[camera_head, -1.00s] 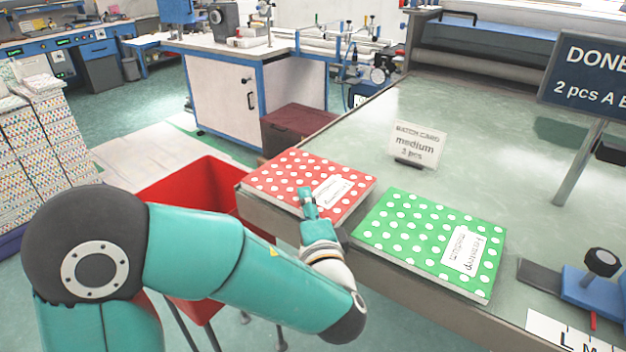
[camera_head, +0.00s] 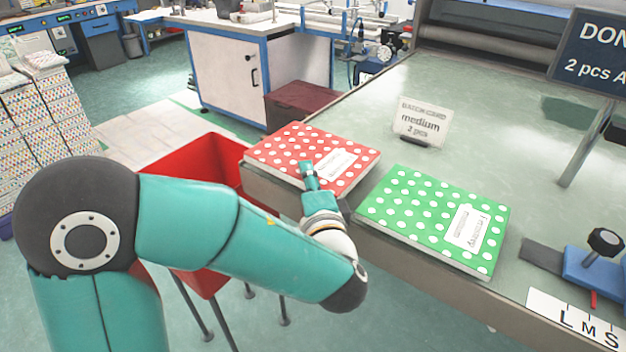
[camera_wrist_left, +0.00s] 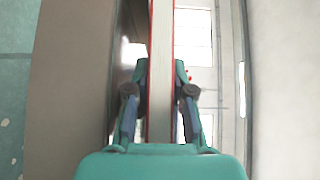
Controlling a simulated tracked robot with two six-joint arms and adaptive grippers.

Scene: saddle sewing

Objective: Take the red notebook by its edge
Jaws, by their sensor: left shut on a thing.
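The red notebook (camera_head: 290,152) with white dots and a white label lies on the table, its near edge by the table's front edge. My left gripper (camera_head: 308,170) is at that near edge, over the front of the notebook in the head view. In the left wrist view the notebook (camera_wrist_left: 161,60) shows edge-on as a pale page block between two thin red covers. My left gripper (camera_wrist_left: 160,95) has a finger on each side of it and is shut on it. The fingertips are partly hidden in the head view. My right gripper is not in view.
A green dotted notebook (camera_head: 432,215) lies just right of the red one. A batch card (camera_head: 420,122) stands behind them. A red bin (camera_head: 205,170) is left of the table. A blue clamp tool (camera_head: 598,270) sits at the right. The table's middle is clear.

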